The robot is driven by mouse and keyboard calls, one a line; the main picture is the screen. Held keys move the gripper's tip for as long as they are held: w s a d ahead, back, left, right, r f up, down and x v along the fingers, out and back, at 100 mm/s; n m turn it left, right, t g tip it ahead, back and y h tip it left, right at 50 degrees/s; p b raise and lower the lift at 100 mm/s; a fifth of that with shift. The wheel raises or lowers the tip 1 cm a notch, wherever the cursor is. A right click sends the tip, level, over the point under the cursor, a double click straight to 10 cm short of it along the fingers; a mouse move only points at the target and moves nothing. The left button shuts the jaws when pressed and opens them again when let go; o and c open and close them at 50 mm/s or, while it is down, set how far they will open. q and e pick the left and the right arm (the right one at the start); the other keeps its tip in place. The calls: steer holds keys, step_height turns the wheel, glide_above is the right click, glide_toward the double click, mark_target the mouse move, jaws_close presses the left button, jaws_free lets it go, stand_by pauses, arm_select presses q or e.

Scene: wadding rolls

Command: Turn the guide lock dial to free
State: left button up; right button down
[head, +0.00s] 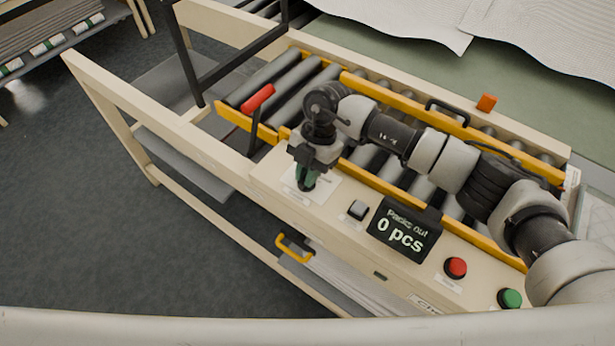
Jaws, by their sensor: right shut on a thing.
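My right gripper (306,178) reaches in from the right and points down at a pale label plate (325,190) on the cream control panel. Its jaws are shut on the guide lock dial at that plate. The fingers hide most of the dial, so I cannot read which way it points. The small print on the plate is too blurred to read. My left gripper is not in view.
On the panel are a grey square switch (357,209), a black display (404,229) reading "Packs out 0 pcs", a red button (455,267) and a green button (510,298). Behind lie rollers (290,78) between yellow rails and a red handle (258,97).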

steer(key=n+h+b, duration=0.1)
steer(key=n+b, duration=0.1)
steer(key=n, duration=0.1)
steer(key=n+h+b, duration=0.1)
steer(key=n+b, duration=0.2)
steer(key=shift+w+a+f+g, duration=0.1)
steer(key=shift+g, duration=0.2)
steer(key=shift+n+h+b, duration=0.5)
steer(key=shift+n+b, duration=0.35)
steer(key=shift+n, duration=0.15)
steer(key=shift+r, duration=0.2)
steer(key=c, duration=1.1)
jaws_free()
steer(key=shift+c, duration=0.2)
steer(key=b+v, duration=0.2)
steer(key=v, duration=0.8)
steer(key=shift+r, duration=0.3)
